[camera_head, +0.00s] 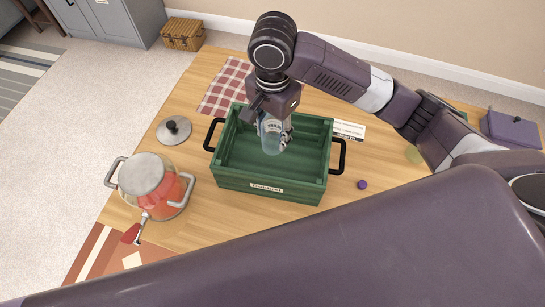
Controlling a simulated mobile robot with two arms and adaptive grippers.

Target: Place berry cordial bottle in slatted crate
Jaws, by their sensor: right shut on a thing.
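The green slatted crate (230,185) sits on the wooden table, with black handles at both ends and a pale label on its front. My right gripper (274,122) points down over the crate's back part and is shut on a pale blue, see-through bottle, which I take as the berry cordial bottle (271,142). The bottle is about upright, within the crate's outline. I cannot tell whether its base touches the crate floor. The gripper hides the bottle's top. The rest of the crate looks empty. My left gripper is not in view.
A checked cloth (226,88) lies behind. A small purple cap (362,184) lies right of the crate. A purple box (512,128) is far right.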

